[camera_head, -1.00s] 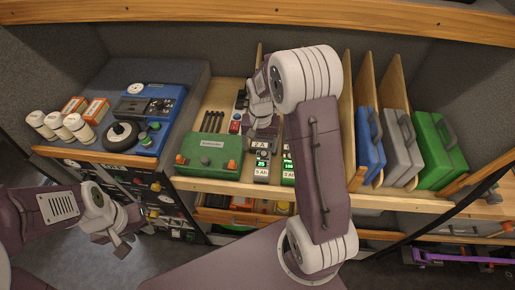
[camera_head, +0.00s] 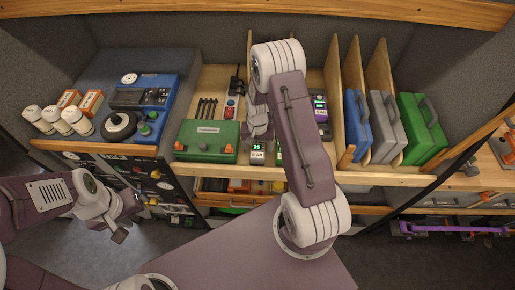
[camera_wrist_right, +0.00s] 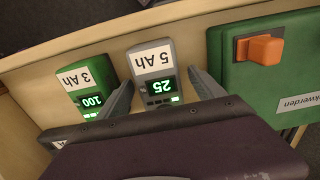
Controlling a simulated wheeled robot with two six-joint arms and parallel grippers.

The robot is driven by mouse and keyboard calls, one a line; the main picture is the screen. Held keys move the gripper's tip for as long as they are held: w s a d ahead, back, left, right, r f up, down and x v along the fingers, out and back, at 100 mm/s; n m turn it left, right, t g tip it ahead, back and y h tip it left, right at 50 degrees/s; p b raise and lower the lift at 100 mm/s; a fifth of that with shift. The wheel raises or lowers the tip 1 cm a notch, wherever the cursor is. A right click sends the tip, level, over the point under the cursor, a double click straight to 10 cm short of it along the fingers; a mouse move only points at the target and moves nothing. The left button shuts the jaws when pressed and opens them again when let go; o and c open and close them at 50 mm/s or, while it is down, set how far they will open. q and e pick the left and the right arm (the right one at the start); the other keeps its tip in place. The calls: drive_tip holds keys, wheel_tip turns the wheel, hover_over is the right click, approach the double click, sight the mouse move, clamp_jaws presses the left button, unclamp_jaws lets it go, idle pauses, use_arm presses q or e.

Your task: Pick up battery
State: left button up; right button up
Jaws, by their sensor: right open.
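A grey battery labelled 5 Ah (camera_wrist_right: 152,72), its green display reading 25 %, stands on the wooden shelf. In the head view its front (camera_head: 257,152) shows just below my right gripper (camera_head: 258,130). In the right wrist view my right gripper (camera_wrist_right: 163,92) is open, with one finger on each side of this battery; whether they touch it I cannot tell. A second battery labelled 3 Ah (camera_wrist_right: 86,85), reading 100, stands beside it, outside the fingers. My left gripper (camera_head: 122,222) is empty, low at the left, away from the shelf; its jaw opening is unclear.
A green case (camera_head: 207,141) with orange latches stands close to the 5 Ah battery. A purple device (camera_head: 320,112) is right of my arm. Wooden dividers (camera_head: 353,95) and blue, grey and green cases (camera_head: 420,128) are further right. A blue instrument (camera_head: 148,100) is left.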

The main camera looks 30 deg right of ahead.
sight(258, 145)
drive_tip(key=shift+w+d+f, duration=0.15)
drive_tip(key=c, duration=1.5)
clamp_jaws()
drive_tip(key=shift+r+b, duration=0.3)
drive_tip(key=shift+r, duration=0.4)
wheel_tip(258, 145, up, 3)
drive_tip(key=shift+b, duration=0.5)
drive_tip(key=s+d+r+b, duration=0.1)
drive_tip(key=s+r, duration=0.2)
drive_tip(key=s, duration=0.2)
drive_tip(key=s+d+r+b, duration=0.1)
drive_tip(key=s+d+r, duration=0.1)
drive_tip(key=s+r, duration=0.2)
drive_tip(key=shift+s+d, duration=0.3)
drive_tip(key=shift+s, duration=0.85)
